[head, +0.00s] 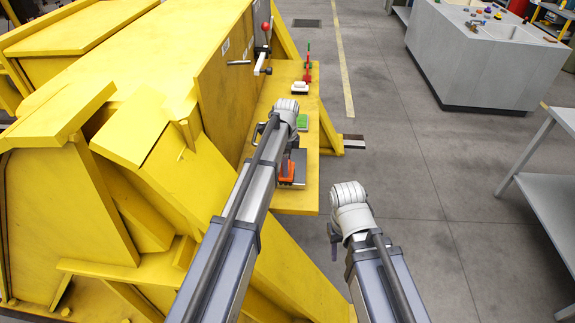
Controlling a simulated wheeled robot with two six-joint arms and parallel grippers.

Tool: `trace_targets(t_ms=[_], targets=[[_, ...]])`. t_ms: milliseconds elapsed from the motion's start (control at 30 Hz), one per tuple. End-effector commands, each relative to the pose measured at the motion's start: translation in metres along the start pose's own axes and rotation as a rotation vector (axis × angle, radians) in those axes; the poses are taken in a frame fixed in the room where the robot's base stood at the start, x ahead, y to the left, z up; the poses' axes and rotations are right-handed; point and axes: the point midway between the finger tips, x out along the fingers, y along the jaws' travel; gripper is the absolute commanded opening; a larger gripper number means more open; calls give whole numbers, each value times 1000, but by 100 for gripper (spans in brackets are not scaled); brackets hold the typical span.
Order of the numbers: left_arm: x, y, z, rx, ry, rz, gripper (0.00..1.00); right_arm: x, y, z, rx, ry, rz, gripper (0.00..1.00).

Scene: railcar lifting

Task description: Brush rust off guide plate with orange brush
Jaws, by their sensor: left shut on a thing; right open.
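My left gripper (290,156) is over the yellow shelf on the side of the yellow machine, mostly hidden by its own wrist. It is shut on what looks like the orange brush (287,174), which is low at the shelf's near end. A grey plate (299,164), apparently the guide plate, lies beside and partly under the brush. I cannot tell whether the bristles touch it, and any rust is too small to make out. My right gripper (334,243) is open and empty, hanging over the floor to the right of the machine.
On the yellow shelf (309,187) are a green pad (302,122), a white block (299,88) and a red-handled tool (308,62). A red-knobbed lever (265,35) stands at the machine's side. A grey workbench (470,60) and metal table (548,185) are right; floor between is clear.

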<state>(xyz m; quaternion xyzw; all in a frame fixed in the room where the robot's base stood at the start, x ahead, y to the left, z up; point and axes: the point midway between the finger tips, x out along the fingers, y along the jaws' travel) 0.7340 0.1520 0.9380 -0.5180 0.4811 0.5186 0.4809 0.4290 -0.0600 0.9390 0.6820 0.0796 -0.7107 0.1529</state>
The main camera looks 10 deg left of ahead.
Motion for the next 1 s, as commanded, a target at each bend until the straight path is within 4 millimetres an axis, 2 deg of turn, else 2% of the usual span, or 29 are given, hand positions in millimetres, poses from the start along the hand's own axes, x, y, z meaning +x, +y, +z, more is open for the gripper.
trace_targets(t_ms=[33,233,633,1000], targets=[[0,-8,0,-1,-1,-3,22,0,0,0,0,0,0,50],[-1,-25,0,0,0,-3,22,-1,0,0,0,0,0,50],[-1,-34,0,0,0,-3,22,-1,0,0,0,0,0,50],[2,-64,1,1,0,-3,22,2,0,0,0,0,0,50]])
